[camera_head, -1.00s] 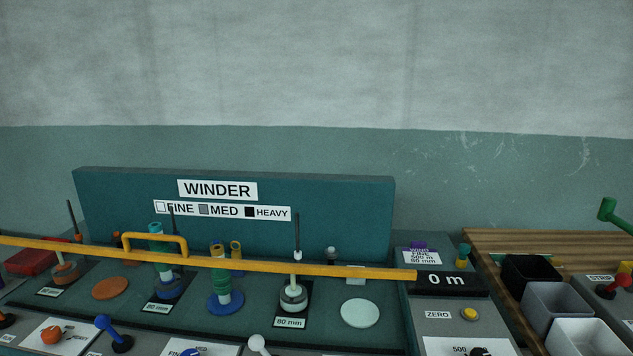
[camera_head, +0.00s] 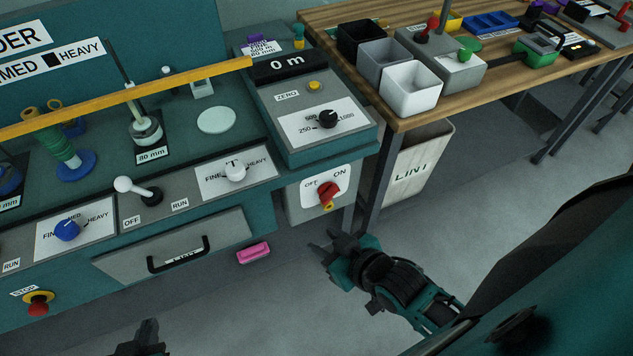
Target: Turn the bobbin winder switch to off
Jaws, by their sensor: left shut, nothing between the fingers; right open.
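A white-balled lever (camera_head: 124,184) on the panel stands between OFF and RUN labels and leans to the left, the OFF side. My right gripper (camera_head: 328,248) is open and empty, below the red switch and apart from it. My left gripper (camera_head: 146,332) is shut and empty at the bottom edge, below the drawer; most of it is cut off.
A yellow bar (camera_head: 130,97) crosses above the winder bench. A red stop button (camera_head: 38,303) is at left. A lint bin (camera_head: 418,165) stands under the wooden table (camera_head: 410,118).

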